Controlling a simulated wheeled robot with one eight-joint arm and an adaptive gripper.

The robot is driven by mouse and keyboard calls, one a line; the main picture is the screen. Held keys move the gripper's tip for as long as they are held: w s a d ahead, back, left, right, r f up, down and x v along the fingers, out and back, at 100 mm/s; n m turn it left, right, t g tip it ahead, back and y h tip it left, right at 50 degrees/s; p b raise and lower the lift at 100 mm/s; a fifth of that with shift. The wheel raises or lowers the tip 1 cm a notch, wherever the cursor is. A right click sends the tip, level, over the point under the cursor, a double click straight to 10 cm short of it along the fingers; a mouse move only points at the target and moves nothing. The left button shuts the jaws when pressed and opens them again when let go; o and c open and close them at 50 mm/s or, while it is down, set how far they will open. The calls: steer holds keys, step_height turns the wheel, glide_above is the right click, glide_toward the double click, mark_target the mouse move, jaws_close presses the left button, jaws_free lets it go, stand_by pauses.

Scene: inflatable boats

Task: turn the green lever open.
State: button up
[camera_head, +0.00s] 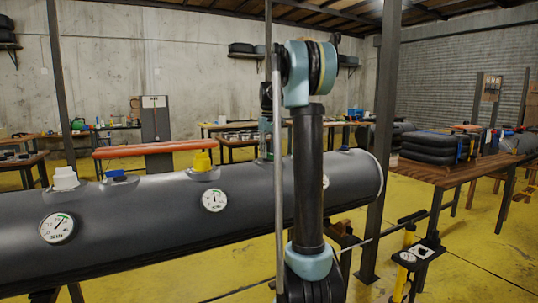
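A dark grey inflated tube (150,213) lies across the view. On its top are a white valve (65,178), a blue valve (117,177) and a yellow valve (202,163). I cannot make out a green lever; my upright arm covers part of the tube's right half. My wrist end hangs down just left of the arm, above the tube's far side. My gripper (268,152) is small and partly covered there, and its fingers are not clear. I cannot tell whether it touches anything.
Round gauges (215,200) and (57,228) sit on the tube's near side. A wooden table (445,172) with folded dark boats (428,147) stands at right. A metal post (385,130) rises right of my arm.

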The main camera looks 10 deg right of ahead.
step_height(320, 180, up, 12)
steer(key=shift+f, duration=0.25)
stand_by(0.4)
